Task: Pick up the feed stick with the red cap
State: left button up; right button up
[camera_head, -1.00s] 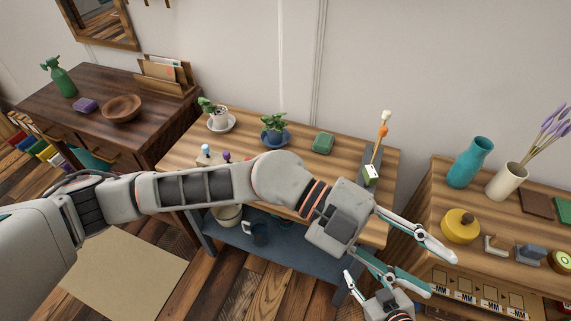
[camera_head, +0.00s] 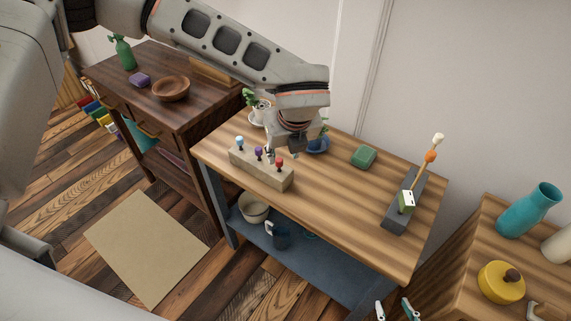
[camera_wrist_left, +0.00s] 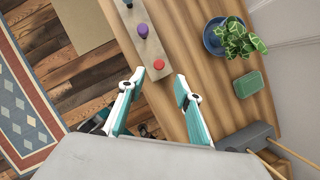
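The feed stick with the red cap (camera_head: 279,163) stands in a pale wooden block (camera_head: 250,168) near the front left of the middle table. Sticks with a purple cap (camera_head: 258,153) and a blue cap (camera_head: 240,140) stand beside it. My left gripper (camera_head: 282,154) is over the table just above and behind the red cap. In the left wrist view, its fingers (camera_wrist_left: 157,85) are open and empty, and the red cap (camera_wrist_left: 158,64) shows just beyond the fingertips, between their lines. My right gripper (camera_head: 394,310) shows only its fingertips at the bottom edge, apart.
A potted plant on a blue saucer (camera_wrist_left: 213,38) and a green box (camera_head: 363,156) stand behind the block. A grey holder (camera_head: 404,216) with upright sticks is at the table's right. The table between block and holder is clear.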

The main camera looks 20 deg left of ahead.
aim_at(279, 160)
pick_arm(q)
jog(key=shift+w+a+f, duration=0.2)
jog(key=shift+w+a, duration=0.05)
jog(key=shift+a, duration=0.05)
jog(key=shift+x, duration=3.6)
jog(key=shift+a+r, duration=0.1)
jog(key=c, duration=0.9)
